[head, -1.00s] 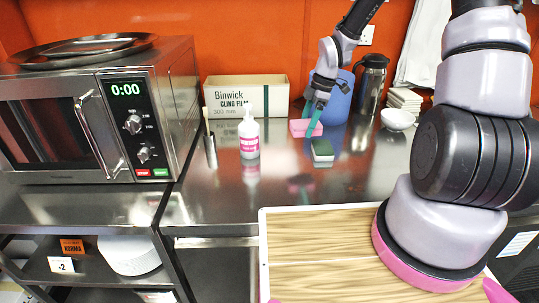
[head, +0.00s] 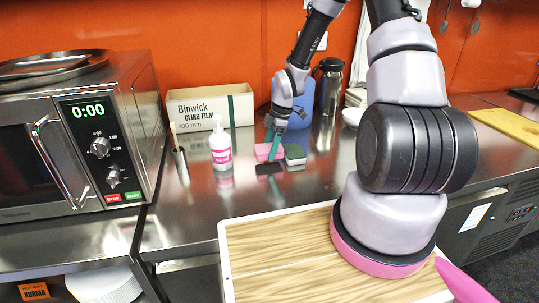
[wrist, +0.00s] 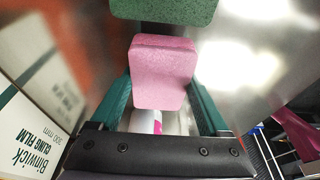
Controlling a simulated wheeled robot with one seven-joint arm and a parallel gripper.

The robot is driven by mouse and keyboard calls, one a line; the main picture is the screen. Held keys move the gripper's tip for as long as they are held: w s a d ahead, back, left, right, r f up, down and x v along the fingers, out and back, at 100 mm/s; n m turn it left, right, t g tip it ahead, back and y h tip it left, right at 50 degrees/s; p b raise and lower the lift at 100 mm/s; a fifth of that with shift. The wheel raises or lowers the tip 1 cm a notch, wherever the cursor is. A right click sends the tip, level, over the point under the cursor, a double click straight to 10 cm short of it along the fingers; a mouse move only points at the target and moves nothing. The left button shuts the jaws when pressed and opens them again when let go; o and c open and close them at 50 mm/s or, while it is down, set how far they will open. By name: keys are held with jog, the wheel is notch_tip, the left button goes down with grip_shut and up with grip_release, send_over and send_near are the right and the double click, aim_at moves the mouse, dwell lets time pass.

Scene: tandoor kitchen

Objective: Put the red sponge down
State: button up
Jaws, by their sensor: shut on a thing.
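The red sponge, pink in the pictures (head: 264,152), is between the teal fingers of my gripper (head: 273,141), above the steel counter. A dark patch on the counter just below it looks like its shadow or reflection, so it seems slightly raised. In the wrist view, the sponge (wrist: 163,75) sits between the two fingers (wrist: 160,105), and my gripper is shut on it. A green sponge (head: 294,153) lies close to its right on the counter. It also shows at the top of the wrist view (wrist: 165,8).
A white bottle with a pink label (head: 221,148) stands left of the sponge, with a steel cylinder (head: 181,166) further left. A cling film box (head: 205,108), blue container (head: 303,108) and flask (head: 331,88) stand behind. The counter in front (head: 205,195) is clear.

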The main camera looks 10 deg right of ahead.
jog(key=shift+f, duration=1.25)
jog(key=shift+f, duration=0.15)
jog(key=o, duration=1.3)
